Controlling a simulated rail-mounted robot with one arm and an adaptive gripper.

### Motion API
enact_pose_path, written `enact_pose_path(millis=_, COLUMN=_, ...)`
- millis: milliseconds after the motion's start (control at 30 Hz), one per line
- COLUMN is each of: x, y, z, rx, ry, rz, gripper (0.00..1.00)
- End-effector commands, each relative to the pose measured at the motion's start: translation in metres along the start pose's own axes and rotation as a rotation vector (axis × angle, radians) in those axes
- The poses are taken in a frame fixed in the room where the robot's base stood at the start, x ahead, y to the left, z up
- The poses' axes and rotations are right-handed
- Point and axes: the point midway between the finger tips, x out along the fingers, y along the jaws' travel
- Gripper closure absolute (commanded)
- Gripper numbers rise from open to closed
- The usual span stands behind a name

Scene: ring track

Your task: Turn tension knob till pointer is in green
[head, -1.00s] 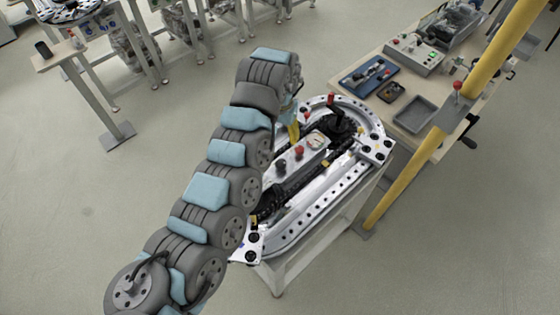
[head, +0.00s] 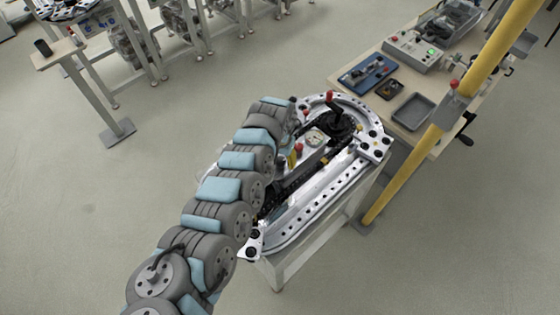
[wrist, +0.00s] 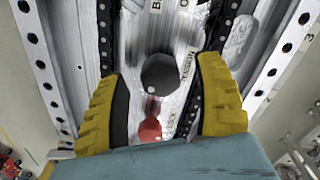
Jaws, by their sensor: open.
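The dark tension knob (wrist: 160,73) sits on the white panel, with the word TENSION beside it in the wrist view. My gripper (wrist: 157,78) is open, its yellow fingers on either side of the knob with visible gaps. Contact is not apparent. In the head view my gripper (head: 294,158) is low over the panel, and my arm hides much of the knob area. A round gauge (head: 317,138) sits on the panel to the right of my gripper. Its pointer and green zone are too small to read.
A red knob (wrist: 150,130) marked LOCK is close to the tension knob, between my fingers' bases. Dark chain (wrist: 193,100) and perforated rails flank the panel. A red-topped lever (head: 331,98) stands at the track's far end. A bench (head: 345,85) and yellow post (head: 400,178) stand right.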

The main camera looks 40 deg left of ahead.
Motion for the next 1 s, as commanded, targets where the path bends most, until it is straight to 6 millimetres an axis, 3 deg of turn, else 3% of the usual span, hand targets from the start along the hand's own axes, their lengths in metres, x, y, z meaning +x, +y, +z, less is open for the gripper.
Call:
enact_pose_path(millis=200, x=0.0123, y=0.0000, z=0.0010, rx=0.000, ry=-0.003, rz=0.000, gripper=0.31)
enact_pose_path(millis=500, x=0.0131, y=-0.0001, z=0.0007, rx=0.000, ry=-0.002, rz=0.000, gripper=0.31)
enact_pose_path(millis=567, x=0.0132, y=-0.0001, z=0.0007, rx=0.000, ry=-0.002, rz=0.000, gripper=0.46)
enact_pose_path(millis=733, x=0.0131, y=-0.0002, z=0.0007, rx=0.000, ry=-0.002, rz=0.000, gripper=0.94)
enact_pose_path(millis=1000, x=0.0129, y=-0.0001, z=0.0009, rx=0.002, ry=-0.002, rz=0.000, gripper=0.97)
